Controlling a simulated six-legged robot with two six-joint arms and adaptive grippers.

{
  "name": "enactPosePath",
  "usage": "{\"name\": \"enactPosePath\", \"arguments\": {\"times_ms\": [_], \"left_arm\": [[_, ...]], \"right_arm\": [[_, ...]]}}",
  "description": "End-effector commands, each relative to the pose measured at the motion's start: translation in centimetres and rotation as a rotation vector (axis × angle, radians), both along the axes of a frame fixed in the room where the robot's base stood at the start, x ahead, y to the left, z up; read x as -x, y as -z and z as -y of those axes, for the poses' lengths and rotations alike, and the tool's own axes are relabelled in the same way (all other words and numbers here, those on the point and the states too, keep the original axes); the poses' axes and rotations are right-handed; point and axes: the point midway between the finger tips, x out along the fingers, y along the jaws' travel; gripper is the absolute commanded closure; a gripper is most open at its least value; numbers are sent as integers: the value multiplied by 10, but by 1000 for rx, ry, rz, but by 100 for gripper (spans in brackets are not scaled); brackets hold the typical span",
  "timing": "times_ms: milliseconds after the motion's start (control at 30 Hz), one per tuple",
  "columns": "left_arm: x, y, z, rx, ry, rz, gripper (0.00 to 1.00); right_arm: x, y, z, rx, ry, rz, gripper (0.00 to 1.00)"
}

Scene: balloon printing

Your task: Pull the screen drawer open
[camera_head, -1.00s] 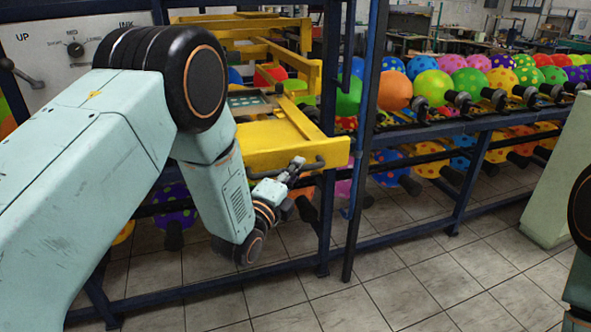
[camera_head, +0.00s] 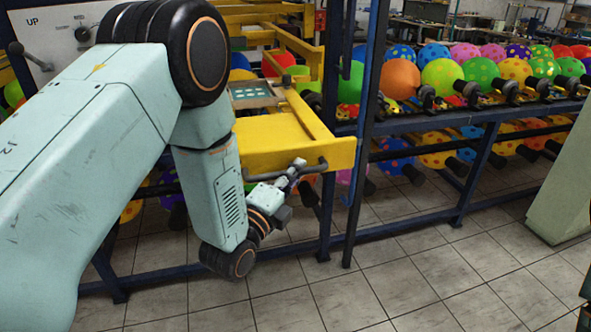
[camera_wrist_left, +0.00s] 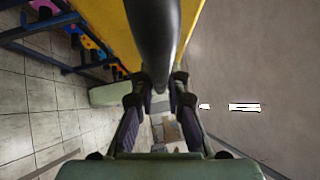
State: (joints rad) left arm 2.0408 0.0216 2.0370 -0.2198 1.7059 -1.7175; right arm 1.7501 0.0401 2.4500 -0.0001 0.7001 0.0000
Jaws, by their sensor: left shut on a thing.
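The yellow screen drawer (camera_head: 270,140) juts out of the blue-framed rack toward me. A dark bar handle (camera_head: 312,169) runs along its front edge; it also shows large in the left wrist view (camera_wrist_left: 153,40). My left gripper (camera_head: 295,170) is shut on this handle, with its fingers on both sides of the bar in the left wrist view (camera_wrist_left: 160,88). A framed panel with pale spots (camera_head: 252,94) lies on the drawer behind the front. My right gripper is not in view.
Blue rack posts (camera_head: 366,120) stand just right of the drawer. Spotted balloons (camera_head: 443,75) line the rack at the right. A pale green block (camera_head: 562,185) stands at the right edge. The tiled floor (camera_head: 400,275) in front is clear.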

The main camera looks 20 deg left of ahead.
Motion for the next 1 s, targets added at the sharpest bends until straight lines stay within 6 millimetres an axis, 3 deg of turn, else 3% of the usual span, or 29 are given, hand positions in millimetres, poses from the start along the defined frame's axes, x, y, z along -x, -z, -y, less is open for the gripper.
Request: {"name": "enactPosePath", "arguments": {"times_ms": [667,700,1000], "left_arm": [[8,0,10,-3,4,-1,100],[8,0,10,-3,4,-1,85],[8,0,9,-2,2,-1,63]], "right_arm": [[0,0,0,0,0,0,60],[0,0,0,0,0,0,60],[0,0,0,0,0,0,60]]}}
